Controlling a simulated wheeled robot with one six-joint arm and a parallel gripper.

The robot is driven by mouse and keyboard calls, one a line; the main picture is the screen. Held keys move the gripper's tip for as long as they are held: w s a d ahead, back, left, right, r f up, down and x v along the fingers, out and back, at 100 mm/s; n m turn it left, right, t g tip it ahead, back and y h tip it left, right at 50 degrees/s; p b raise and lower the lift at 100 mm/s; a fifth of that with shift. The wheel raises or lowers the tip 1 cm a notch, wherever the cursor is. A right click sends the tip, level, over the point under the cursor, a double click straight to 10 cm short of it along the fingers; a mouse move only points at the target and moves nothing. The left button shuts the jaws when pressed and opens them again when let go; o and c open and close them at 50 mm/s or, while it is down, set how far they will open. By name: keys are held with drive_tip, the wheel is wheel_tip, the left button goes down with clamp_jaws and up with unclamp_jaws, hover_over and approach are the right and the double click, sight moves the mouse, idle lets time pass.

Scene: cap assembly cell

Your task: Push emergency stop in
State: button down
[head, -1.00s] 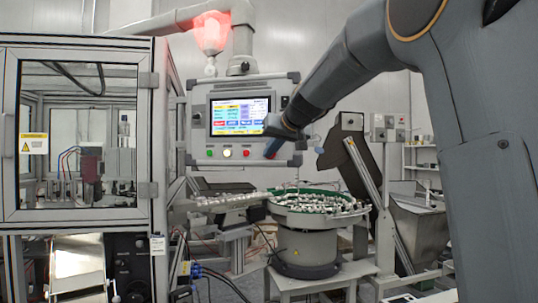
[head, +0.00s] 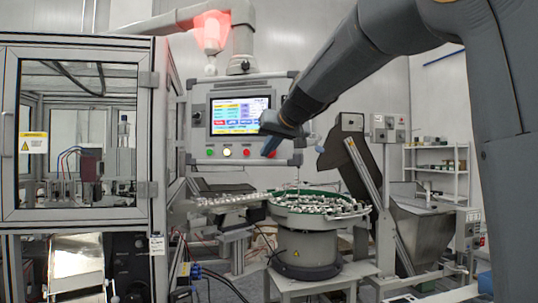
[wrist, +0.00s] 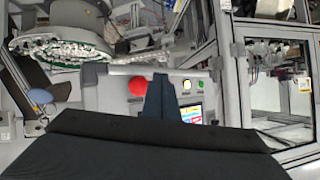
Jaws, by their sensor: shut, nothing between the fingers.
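The red emergency stop (head: 246,151) is the right-hand button in the row below the screen on the control panel (head: 281,102). In the wrist view the panel appears upside down, and the red emergency stop (wrist: 137,86) shows uncovered, left of my fingers. My gripper (head: 270,147) is shut and empty, with its blue fingers pointing down and left at the panel's lower right. In the wrist view my shut gripper (wrist: 159,84) covers part of the panel between the red button and the paler buttons. The gap to the panel surface is hard to judge.
A bowl feeder (head: 307,245) full of small metal parts stands below the panel. A glazed machine enclosure (head: 152,130) is to the left. A red-lit lamp (head: 211,32) hangs above. A slanted metal frame (head: 372,195) stands to the right.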

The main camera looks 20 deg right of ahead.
drive_tip(key=shift+s+a, duration=0.3)
drive_tip(key=shift+s, duration=0.3)
drive_tip(key=shift+s+a, duration=0.3)
drive_tip(key=shift+s, duration=0.3)
drive_tip(key=s+f+g+h, duration=0.1)
drive_tip(key=s+f+g, duration=0.35)
drive_tip(key=f, duration=1.05)
drive_tip(key=s+f+g, duration=0.2)
drive_tip(key=s+f, duration=0.5)
drive_tip(key=f, duration=0.9)
drive_tip(key=s+f+g+h, duration=0.1)
drive_tip(key=s+f+g, duration=0.4)
drive_tip(key=s+f, duration=1.3)
drive_tip(key=s, duration=0.3)
drive_tip(key=shift+s+f+n, duration=0.25)
drive_tip(key=shift+s+n, duration=0.05)
drive_tip(key=shift+s, duration=0.1)
